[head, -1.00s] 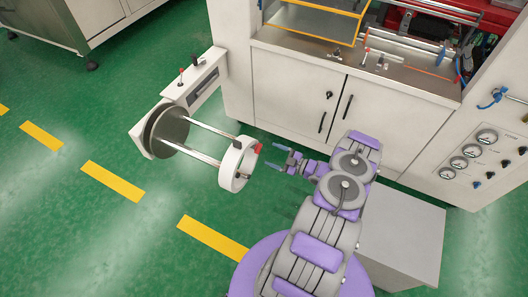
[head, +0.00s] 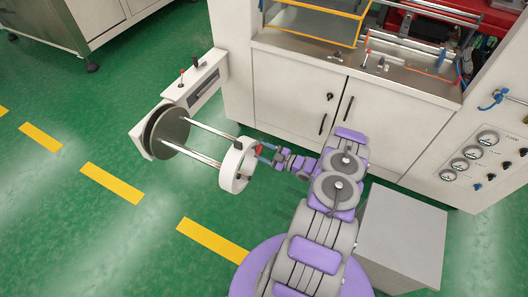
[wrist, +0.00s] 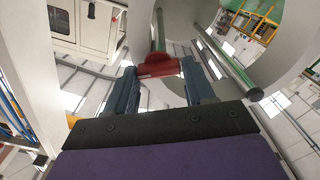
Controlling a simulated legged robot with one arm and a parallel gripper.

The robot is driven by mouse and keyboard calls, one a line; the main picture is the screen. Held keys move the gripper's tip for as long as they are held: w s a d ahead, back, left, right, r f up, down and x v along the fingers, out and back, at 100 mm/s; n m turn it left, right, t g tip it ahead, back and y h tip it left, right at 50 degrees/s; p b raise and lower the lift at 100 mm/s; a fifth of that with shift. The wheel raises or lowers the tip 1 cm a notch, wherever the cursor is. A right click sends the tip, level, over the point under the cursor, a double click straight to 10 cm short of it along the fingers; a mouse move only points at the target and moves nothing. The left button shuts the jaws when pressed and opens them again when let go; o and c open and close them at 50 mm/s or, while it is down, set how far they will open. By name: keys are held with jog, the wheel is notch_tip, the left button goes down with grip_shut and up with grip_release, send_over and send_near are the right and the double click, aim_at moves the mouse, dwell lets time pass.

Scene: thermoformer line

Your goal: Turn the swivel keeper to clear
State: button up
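The red swivel keeper (head: 257,149) sits on the right rim of the white ring (head: 226,172) at the near end of the roll holder. My gripper (head: 267,154) is at the keeper, reaching it from the right. In the wrist view the keeper (wrist: 158,67) lies between the tips of my two blue-grey fingers (wrist: 160,80), with the ring behind it. The fingers are spread wider than the keeper. I cannot tell whether either finger touches it.
Two steel rods (head: 190,146) join the ring to a dark disc (head: 166,132) on the bracket. The white machine cabinet (head: 292,92) stands behind my arm. A grey box (head: 402,238) is at the right. The green floor at left is clear.

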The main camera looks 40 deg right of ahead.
jog(key=shift+d, duration=0.1)
jog(key=c, duration=0.6)
jog(key=shift+o, duration=0.2)
jog(key=shift+f, duration=0.1)
jog(key=shift+m, duration=0.3)
jog(key=m, duration=1.7)
jog(key=shift+d+f+p, duration=0.1)
jog(key=shift+d+p, duration=0.25)
jog(key=shift+p, duration=0.05)
jog(key=shift+m, duration=0.3)
jog(key=o, duration=1)
jog(key=shift+w, duration=0.1)
